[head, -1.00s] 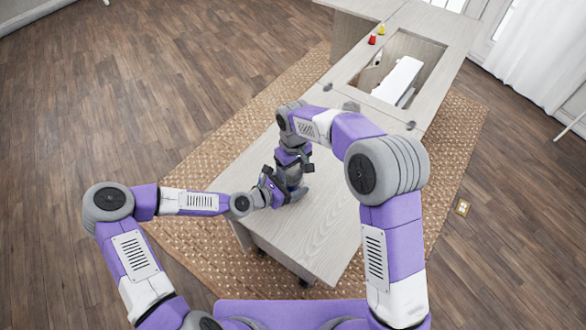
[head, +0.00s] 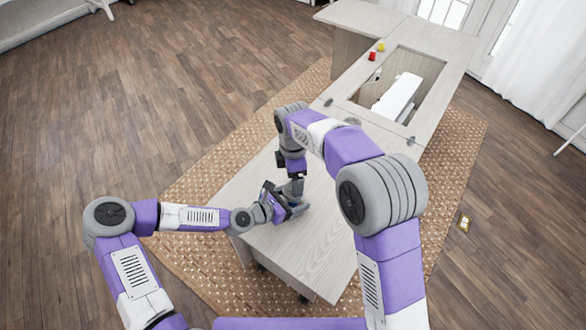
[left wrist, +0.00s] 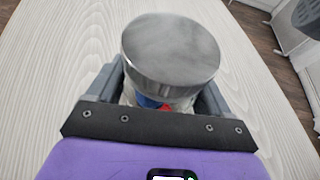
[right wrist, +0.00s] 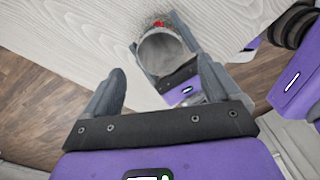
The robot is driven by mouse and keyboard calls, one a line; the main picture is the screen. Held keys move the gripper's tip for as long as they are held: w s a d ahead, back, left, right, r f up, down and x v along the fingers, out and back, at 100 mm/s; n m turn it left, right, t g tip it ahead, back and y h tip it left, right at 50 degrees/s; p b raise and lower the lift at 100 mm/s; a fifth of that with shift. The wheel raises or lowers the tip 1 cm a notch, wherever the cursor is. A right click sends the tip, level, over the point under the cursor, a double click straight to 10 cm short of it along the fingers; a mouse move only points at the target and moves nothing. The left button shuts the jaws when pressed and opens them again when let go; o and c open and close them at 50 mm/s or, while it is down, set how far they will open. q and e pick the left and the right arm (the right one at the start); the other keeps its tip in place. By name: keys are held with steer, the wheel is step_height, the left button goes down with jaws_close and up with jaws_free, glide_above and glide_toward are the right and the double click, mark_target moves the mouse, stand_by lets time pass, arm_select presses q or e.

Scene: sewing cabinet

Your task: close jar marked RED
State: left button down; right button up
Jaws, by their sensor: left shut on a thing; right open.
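A jar with a broad grey metal lid (left wrist: 171,50) on top stands upright between the fingers of my left gripper (left wrist: 162,84). Below the lid, the jar's side (left wrist: 150,102) shows blue and red marking; any lettering is hidden. In the head view my left gripper (head: 285,207) is low over the tabletop, shut on the jar, which the arms mostly hide. My right gripper (right wrist: 160,68) is open and empty, above the jar. In the right wrist view the grey lid (right wrist: 160,53) lies beyond its fingertips, with a gap between. I cannot tell how tight the lid is.
The pale wooden cabinet top (head: 318,240) is clear around the jar. Farther back are a red spool (head: 372,56), a yellow spool (head: 380,47) and a white sewing machine (head: 398,98) in a recess. A small gold item (head: 464,222) lies on the floor at right.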

mark_target(293, 200)
steer(key=n, duration=0.1)
steer(key=r+n, duration=0.1)
steer(key=n, duration=0.1)
steer(key=r+n, duration=0.1)
steer(key=n, duration=0.1)
steer(key=shift+a, duration=0.1)
steer(key=shift+s+r+n, duration=0.1)
steer(key=shift+r+n, duration=0.15)
steer(key=shift+n, duration=0.6)
steer(key=shift+r+n, duration=0.25)
steer(key=shift+n, duration=0.6)
steer(key=shift+f, duration=0.1)
steer(key=shift+f, duration=3.95)
steer(key=c, duration=1.1)
steer(key=m, duration=0.6)
steer(key=shift+a, duration=0.1)
steer(key=m, duration=0.4)
